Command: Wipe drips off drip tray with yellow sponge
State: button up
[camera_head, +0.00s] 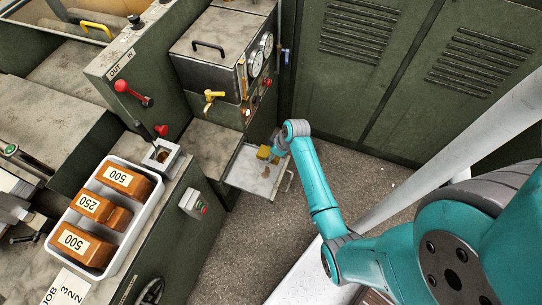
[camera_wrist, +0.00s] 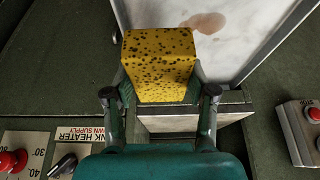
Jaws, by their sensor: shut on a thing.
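My gripper (camera_wrist: 158,100) is shut on the yellow sponge (camera_wrist: 158,62), which has dark speckles and shows between the two fingers in the wrist view. In the head view the sponge (camera_head: 263,152) is a small yellow block at the end of my arm. The drip tray (camera_head: 250,180) is a pale metal tray low on the machine's front, with a handle on its right side. In the wrist view the tray (camera_wrist: 255,50) lies beyond the sponge, with a brownish drip stain (camera_wrist: 206,22) on it. I cannot tell whether the sponge touches the tray.
A control box with gauges (camera_head: 257,62) and a yellow tap (camera_head: 213,95) stands above the tray. Green cabinets (camera_head: 350,90) are behind. A white bin with orange blocks (camera_head: 147,218) sits on the left bench. In the wrist view a red button (camera_wrist: 314,113) is at right.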

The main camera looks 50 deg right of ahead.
aim_at(266, 152)
jog(key=shift+r, duration=0.7)
jog(key=shift+r, duration=1.5)
